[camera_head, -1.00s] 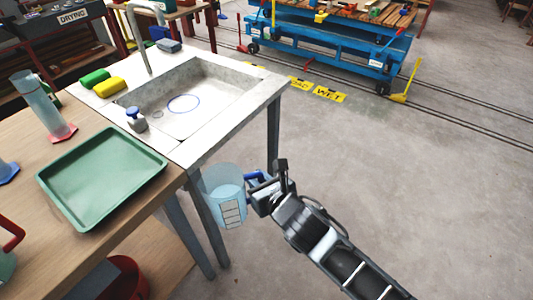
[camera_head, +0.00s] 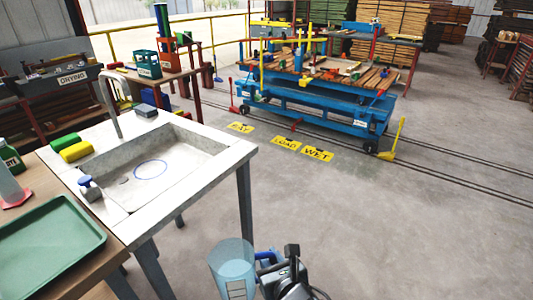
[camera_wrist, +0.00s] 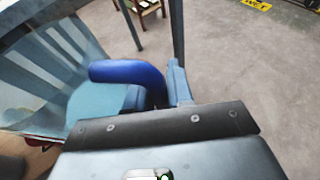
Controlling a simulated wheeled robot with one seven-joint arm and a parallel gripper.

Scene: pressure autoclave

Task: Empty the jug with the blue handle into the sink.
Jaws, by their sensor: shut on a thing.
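The clear jug (camera_head: 232,266) is upright at the bottom of the head view, in front of and below the sink's near right corner. Its blue handle (camera_wrist: 128,73) shows large in the wrist view, with the jug's clear wall (camera_wrist: 55,65) to its left. My gripper (camera_head: 268,266) is shut on the handle from the right. Light blue content shows inside the jug in the wrist view; its level is hard to tell. The sink (camera_head: 172,152) is a grey basin in a pale counter, with a blue ring marked on its floor. The jug is apart from the sink.
A tap (camera_head: 108,100) arches over the basin's far left side. Yellow and green sponges (camera_head: 76,151), a blue-topped bottle (camera_head: 88,187) and a grey block (camera_head: 145,111) stand on the sink's rim. A green tray (camera_head: 40,250) lies on the wooden bench. Open floor lies to the right.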

